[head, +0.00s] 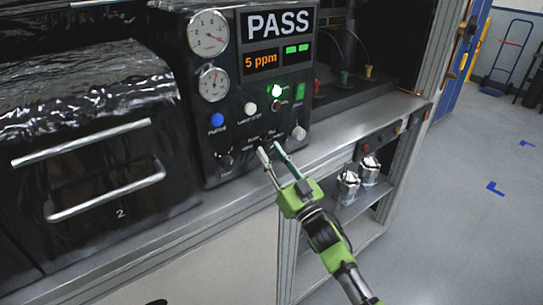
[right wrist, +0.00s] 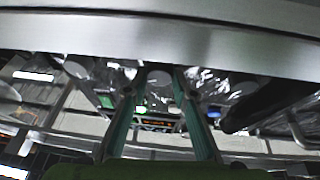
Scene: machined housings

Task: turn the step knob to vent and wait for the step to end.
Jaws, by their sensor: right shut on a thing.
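The dark test unit (head: 215,125) stands on the bench with a front panel of gauges, buttons and knobs. Its display (head: 278,24) reads PASS, with 5 ppm (head: 261,61) in orange below and two green bars beside it. My right gripper (head: 269,149) is at the lower middle of the panel, shut on what seems to be the step knob, amid small labels. The fingertips hide the knob's pointer, and I cannot read its setting. In the right wrist view both fingers (right wrist: 157,95) show with a grey round shape between their tips. My left gripper is not in view.
A black knob (head: 226,162) and a pale knob (head: 298,132) flank the gripper. Blue (head: 216,120) and white (head: 250,107) buttons and a lit green lamp (head: 277,91) are above. A chamber with a bar handle (head: 105,197) is left; metal housings (head: 348,183) sit on the lower shelf.

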